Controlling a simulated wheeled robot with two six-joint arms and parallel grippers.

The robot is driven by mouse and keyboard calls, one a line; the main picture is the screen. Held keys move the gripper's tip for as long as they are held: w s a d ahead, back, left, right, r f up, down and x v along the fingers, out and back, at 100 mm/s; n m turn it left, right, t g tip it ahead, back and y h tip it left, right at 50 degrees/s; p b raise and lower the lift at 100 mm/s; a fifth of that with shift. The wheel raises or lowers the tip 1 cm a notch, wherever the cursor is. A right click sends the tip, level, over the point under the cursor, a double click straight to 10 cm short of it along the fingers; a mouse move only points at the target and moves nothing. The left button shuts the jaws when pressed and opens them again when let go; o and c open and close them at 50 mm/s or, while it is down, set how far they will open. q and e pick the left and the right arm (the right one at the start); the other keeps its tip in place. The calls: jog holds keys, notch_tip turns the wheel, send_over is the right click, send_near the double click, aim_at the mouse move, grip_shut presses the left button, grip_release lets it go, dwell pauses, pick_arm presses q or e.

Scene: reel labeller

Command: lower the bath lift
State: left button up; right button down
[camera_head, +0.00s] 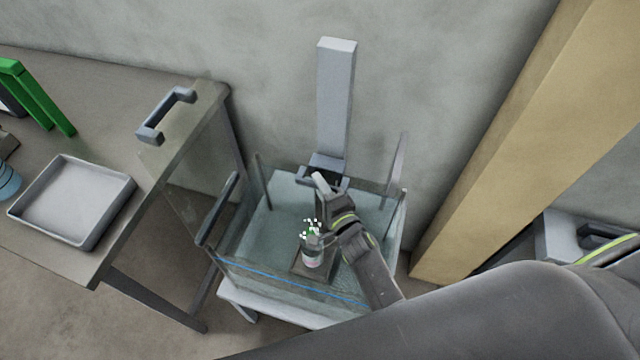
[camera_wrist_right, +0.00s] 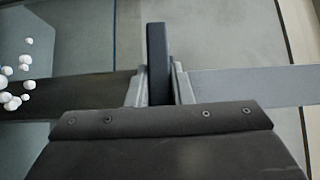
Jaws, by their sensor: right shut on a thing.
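The bath lift is a pale grey column (camera_head: 335,100) standing at the back of a clear water tank (camera_head: 275,215), with a dark grey carriage (camera_head: 325,165) low on it. My right gripper (camera_head: 326,188) is at this carriage, above the tank. In the right wrist view its fingers (camera_wrist_right: 159,85) are shut on a dark upright bar (camera_wrist_right: 158,50), which I take to be the lift's handle. A small jar (camera_head: 312,258) with white and green beads around its top is beside my wrist, over a dark platform. White beads (camera_wrist_right: 14,82) also show in the wrist view. My left gripper is not seen.
A bench on the left bears a grey tray (camera_head: 75,198), a green frame (camera_head: 38,98) and a dark handle (camera_head: 166,115) near its edge. A blue line (camera_head: 290,282) crosses the tank's front. A tan post (camera_head: 530,150) stands on the right.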

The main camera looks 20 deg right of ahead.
jog(key=c, duration=1.3)
grip_release()
jog(key=shift+r, duration=0.1)
notch_tip(320, 180, up, 10)
jog(key=p, duration=0.8)
jog(key=s+d+p, duration=0.1)
jog(key=s+p, duration=0.1)
jog(key=s, duration=0.4)
jog(key=s+d+p, duration=0.1)
jog(key=s+p, duration=0.1)
jog(key=s, duration=0.5)
jog(key=s+d+p, duration=0.2)
jog(key=s+p, duration=0.1)
jog(key=s, duration=0.3)
jog(key=shift+s, duration=0.4)
jog(key=shift+c, duration=0.3)
